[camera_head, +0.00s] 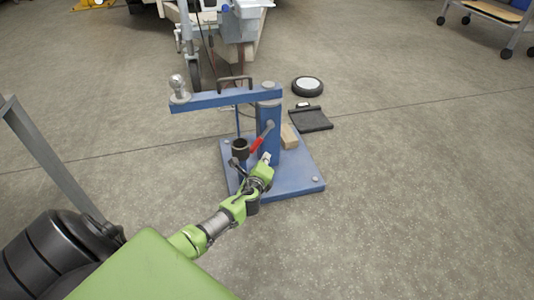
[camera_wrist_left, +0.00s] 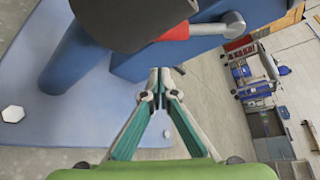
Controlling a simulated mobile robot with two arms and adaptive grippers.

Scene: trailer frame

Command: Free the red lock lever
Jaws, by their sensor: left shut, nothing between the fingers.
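The red lock lever (camera_head: 257,144) sits on the front of the blue post (camera_head: 270,115), tilted, with a grey end at its upper right. In the left wrist view the red part of the lever (camera_wrist_left: 180,34) shows near the top, partly hidden behind a dark round part (camera_wrist_left: 130,18). My left gripper (camera_head: 266,158) is just below the lever in the head view. In the left wrist view its fingertips (camera_wrist_left: 160,78) are together and empty, with the lever ahead of them. I cannot tell whether they touch it. My right gripper is not in view.
The post stands on a blue base plate (camera_head: 305,182) and carries a blue beam (camera_head: 225,98) with a ball hitch (camera_head: 179,85). A black cup (camera_head: 240,147) stands left of the lever. A wooden block (camera_head: 289,137) lies behind right.

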